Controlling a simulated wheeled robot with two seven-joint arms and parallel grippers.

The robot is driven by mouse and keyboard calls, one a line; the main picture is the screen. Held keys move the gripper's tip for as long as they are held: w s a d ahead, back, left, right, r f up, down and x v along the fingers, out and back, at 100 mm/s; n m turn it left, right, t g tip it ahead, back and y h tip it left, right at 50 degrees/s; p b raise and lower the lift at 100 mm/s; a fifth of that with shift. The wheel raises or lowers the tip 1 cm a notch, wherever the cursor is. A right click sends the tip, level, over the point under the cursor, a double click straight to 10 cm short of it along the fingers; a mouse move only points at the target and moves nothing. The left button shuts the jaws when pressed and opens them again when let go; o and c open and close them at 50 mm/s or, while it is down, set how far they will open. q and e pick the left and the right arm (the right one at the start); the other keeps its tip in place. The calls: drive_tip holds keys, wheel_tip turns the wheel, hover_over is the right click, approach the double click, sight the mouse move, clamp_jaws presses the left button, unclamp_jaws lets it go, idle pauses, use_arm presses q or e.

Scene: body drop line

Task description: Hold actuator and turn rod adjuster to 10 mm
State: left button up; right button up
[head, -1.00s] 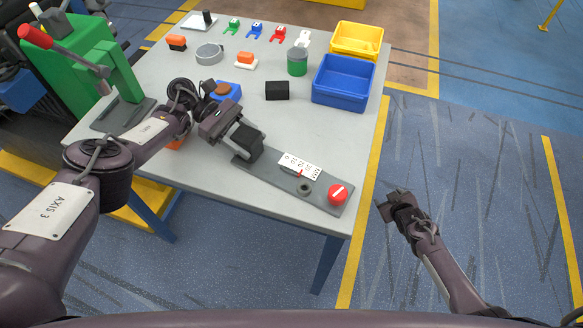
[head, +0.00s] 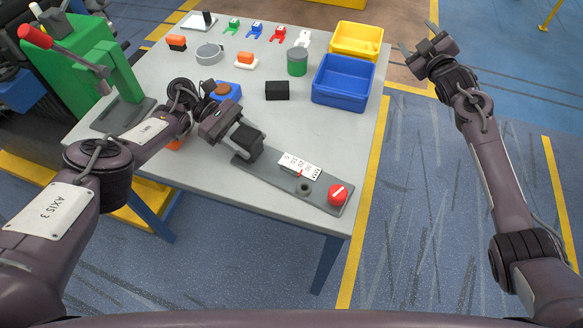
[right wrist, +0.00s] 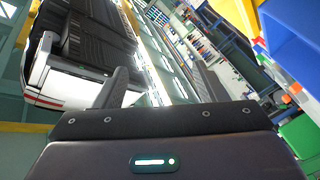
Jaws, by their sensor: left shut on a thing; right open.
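The actuator is a grey plate (head: 262,178) on the table with a black block (head: 248,142) at its left end. A white scale card (head: 300,165) with dark numbers and a small red pointer lies on it; the reading is too small to tell. My left gripper (head: 250,142) is shut on the black block. My right gripper (head: 428,50) is open and empty, raised right of the bins and away from the actuator. Its fingers show in the right wrist view (right wrist: 160,88).
A blue bin (head: 342,98) and a yellow bin (head: 357,53) stand at the table's right edge. A green press (head: 85,75) stands at left. The floor right of the table is clear.

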drive_tip(key=s+a+r+n+g+y, duration=0.2)
drive_tip(key=a+r+n+y, duration=0.65)
drive_tip(key=a+r, duration=0.95)
drive_tip(key=s+a+f+n+g+y, duration=0.15)
drive_tip(key=s+a+n+g, duration=0.25)
drive_tip(key=s+a+n, duration=0.45)
drive_tip(key=s+a+n+g+y, duration=0.25)
drive_tip(key=s+a+g, duration=0.25)
drive_tip(key=a, duration=0.7)
drive_tip(key=s+a+f+n+g+h, duration=0.3)
drive_tip(key=s+a+f+n+g, duration=0.15)
drive_tip(key=s+f, duration=0.35)
drive_tip(key=n+g+h, duration=0.2)
drive_tip(key=n+h, duration=0.1)
drive_tip(key=h, duration=0.9)
hover_over(338, 192)
drive_tip(key=f, duration=1.5)
drive_tip(key=shift+w+a, duration=0.1)
drive_tip(key=shift+a, duration=0.3)
drive_tip(key=shift+d+f, duration=0.3)
drive_tip(key=shift+d, duration=0.2)
drive_tip(key=shift+f, duration=4.3)
